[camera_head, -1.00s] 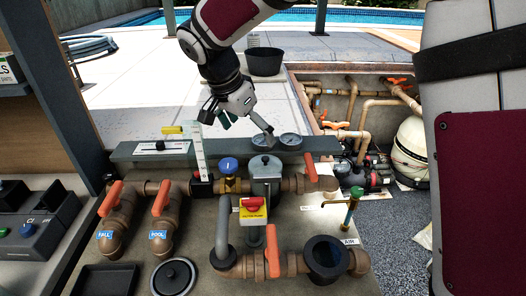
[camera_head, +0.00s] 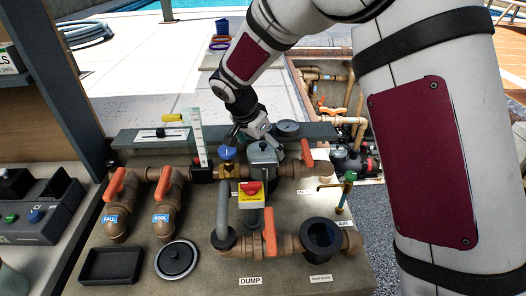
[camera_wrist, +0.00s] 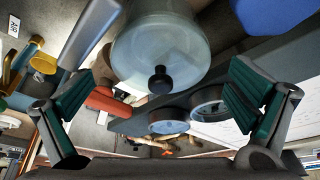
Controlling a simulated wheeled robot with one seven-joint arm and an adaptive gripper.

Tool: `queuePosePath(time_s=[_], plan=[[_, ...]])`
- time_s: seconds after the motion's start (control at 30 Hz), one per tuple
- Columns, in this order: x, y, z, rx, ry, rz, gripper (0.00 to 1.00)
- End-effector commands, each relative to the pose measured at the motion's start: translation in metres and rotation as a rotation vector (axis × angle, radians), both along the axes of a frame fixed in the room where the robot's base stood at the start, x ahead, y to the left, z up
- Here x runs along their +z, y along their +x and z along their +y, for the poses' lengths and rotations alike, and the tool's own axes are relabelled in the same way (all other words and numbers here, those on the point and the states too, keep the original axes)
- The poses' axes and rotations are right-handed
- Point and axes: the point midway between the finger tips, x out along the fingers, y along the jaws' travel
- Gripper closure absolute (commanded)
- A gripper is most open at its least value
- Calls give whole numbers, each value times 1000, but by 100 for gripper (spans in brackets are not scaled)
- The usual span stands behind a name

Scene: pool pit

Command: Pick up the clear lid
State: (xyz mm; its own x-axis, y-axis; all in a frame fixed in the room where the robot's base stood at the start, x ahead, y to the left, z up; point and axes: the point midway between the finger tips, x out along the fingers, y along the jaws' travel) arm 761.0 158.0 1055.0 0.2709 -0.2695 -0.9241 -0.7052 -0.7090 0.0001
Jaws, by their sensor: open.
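In the wrist view a pale, translucent-looking round cover with a black knob (camera_wrist: 160,45) sits at upper centre; I take it for the clear lid. In the head view it looks like the grey round top (camera_head: 263,155) of the fitting in the middle of the pipework, partly behind my gripper. My gripper (camera_head: 248,137) is just above and behind it, pointing down. In the wrist view the two green-padded fingers (camera_wrist: 165,95) are wide apart with nothing held, one on each side of the cover. I cannot tell whether they touch it.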

Motion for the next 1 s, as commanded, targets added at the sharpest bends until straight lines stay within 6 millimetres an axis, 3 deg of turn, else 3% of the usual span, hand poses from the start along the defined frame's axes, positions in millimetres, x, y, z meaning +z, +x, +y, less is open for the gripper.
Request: queuePosePath(time_s=[0.17,0.4,0.43,0.77,1.0], plan=[[0,0,0,0,1,-1,1],[0,0,0,0,1,-1,53],[0,0,0,1,0,0,55],[3,1,0,0,0,-1,55],[39,2,1,0,2,-6,55]])
